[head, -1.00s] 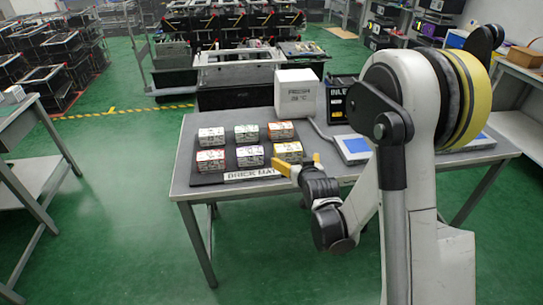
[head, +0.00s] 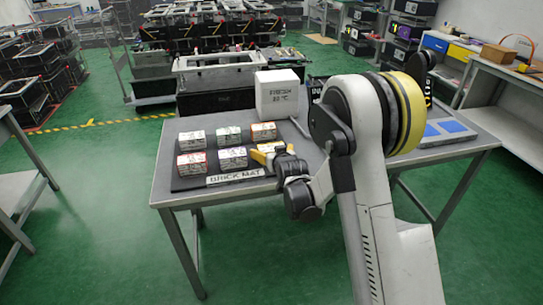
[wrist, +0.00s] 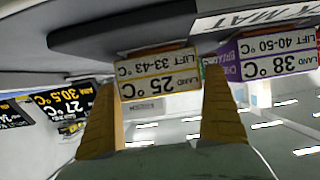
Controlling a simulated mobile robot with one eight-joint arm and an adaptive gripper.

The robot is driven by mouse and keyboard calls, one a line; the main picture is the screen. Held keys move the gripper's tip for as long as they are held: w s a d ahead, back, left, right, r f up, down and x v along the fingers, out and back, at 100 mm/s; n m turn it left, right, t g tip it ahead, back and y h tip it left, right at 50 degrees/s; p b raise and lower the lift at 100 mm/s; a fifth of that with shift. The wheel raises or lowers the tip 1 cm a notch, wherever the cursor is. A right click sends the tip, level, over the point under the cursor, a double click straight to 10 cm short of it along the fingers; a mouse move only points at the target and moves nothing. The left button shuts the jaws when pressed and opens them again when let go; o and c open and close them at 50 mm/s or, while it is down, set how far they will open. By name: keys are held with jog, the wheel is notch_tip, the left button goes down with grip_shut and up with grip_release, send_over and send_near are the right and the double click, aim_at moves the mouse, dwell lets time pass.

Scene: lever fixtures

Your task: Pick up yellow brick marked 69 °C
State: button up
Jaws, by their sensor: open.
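The yellow-edged brick (head: 268,147) sits at the right end of the front row on the dark brick mat (head: 200,184). My gripper (head: 268,156) is close in front of it and partly covers it. In the wrist view, which is upside down, the yellow-edged brick (wrist: 158,75) appears between my two yellow fingers. My gripper (wrist: 162,88) is open in this view, and I cannot tell if the fingers touch the brick.
A purple-edged brick (wrist: 268,58), reading 38 °C, stands beside it. Several more bricks (head: 192,139) share the mat. A white box (head: 281,93) stands behind, with a blue-and-grey panel (head: 440,133) at right. A black display (wrist: 68,103) reads 21 °C and 30.5 °C.

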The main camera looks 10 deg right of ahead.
jog(key=c, duration=1.2)
jog(key=shift+r, duration=0.1)
jog(key=shift+c, duration=0.2)
